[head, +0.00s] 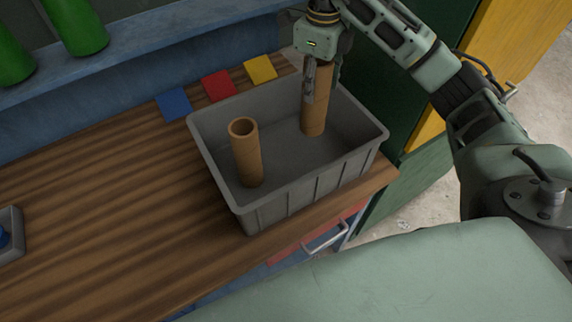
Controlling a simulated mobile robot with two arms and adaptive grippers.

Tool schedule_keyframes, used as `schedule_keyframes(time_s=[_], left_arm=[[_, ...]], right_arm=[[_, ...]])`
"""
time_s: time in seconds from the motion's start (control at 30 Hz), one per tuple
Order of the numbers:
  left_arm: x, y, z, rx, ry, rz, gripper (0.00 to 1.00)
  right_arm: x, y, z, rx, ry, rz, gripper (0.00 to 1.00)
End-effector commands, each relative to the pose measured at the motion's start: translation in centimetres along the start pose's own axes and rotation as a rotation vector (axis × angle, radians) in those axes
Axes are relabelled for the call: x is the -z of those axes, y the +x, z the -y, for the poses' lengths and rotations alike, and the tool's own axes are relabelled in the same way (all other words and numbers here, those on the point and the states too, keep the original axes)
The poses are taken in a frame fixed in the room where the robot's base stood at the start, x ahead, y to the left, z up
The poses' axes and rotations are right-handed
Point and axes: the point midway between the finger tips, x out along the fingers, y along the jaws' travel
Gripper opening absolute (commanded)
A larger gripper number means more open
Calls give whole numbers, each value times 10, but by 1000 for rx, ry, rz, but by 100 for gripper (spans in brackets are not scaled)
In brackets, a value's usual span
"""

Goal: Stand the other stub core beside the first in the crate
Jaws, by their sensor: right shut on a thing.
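A grey crate (300,193) stands on the wooden bench top. One tan stub core (247,155), a hollow tube, stands upright in the crate's left part. The other stub core (315,110) is upright in the crate's right back part, apart from the first. My right gripper (308,85) is shut on this second core near its upper part. Whether its lower end touches the crate floor I cannot tell for sure. My left gripper is not in the picture.
Blue (173,104), red (218,85) and yellow (260,69) squares lie behind the crate. Green cylinders (75,28) stand on a blue ledge at the upper left. A grey tray (12,238) with something blue sits at the left edge. The bench left of the crate is clear.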

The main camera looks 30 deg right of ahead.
Motion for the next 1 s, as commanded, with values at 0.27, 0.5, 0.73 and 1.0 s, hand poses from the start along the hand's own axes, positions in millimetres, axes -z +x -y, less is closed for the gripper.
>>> schedule_keyframes(time_s=[0.27,0.5,0.73,1.0], left_arm=[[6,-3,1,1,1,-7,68],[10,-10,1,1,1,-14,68],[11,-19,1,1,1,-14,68],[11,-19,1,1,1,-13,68]], right_arm=[[1,40,-1,-4,0,-3,0],[0,69,0,-1,0,1,0],[0,96,0,-4,1,-2,0],[0,106,1,1,-1,3,0]])
